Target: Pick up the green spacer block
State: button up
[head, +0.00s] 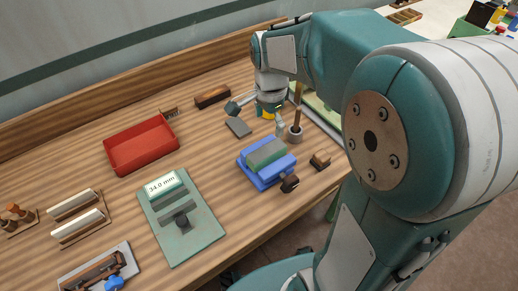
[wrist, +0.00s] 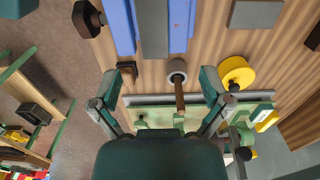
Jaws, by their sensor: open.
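The green spacer block (head: 266,152) lies on a blue cradle (head: 283,174) on the wooden bench, right of the picture's middle in the head view. In the wrist view, a grey-green block (wrist: 154,28) shows between two blue strips (wrist: 120,25) at the top edge, partly cut off. My gripper (head: 277,124) is beyond the block in the head view, apart from it. In the wrist view, my gripper (wrist: 165,78) has its fingers spread with nothing held between them.
A grey ring with a brown upright rod (head: 296,130) stands close by my gripper. A yellow disc (wrist: 237,72) shows near it. A green gauge reading "34.0 mm" (head: 163,186) and a red tray (head: 140,146) stand left.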

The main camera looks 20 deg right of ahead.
aim_at(266, 150)
notch_tip(266, 150, down, 4)
jog(key=shift+s+r, duration=0.1)
jog(key=shift+r, duration=0.1)
jog(key=f, duration=0.2)
jog(key=s+f, duration=0.1)
jog(key=f, duration=0.1)
jog(key=shift+a+f, duration=0.1)
jog(key=shift+a, duration=0.25)
jog(key=shift+w+f, duration=0.1)
jog(key=shift+f, duration=0.45)
grip_shut()
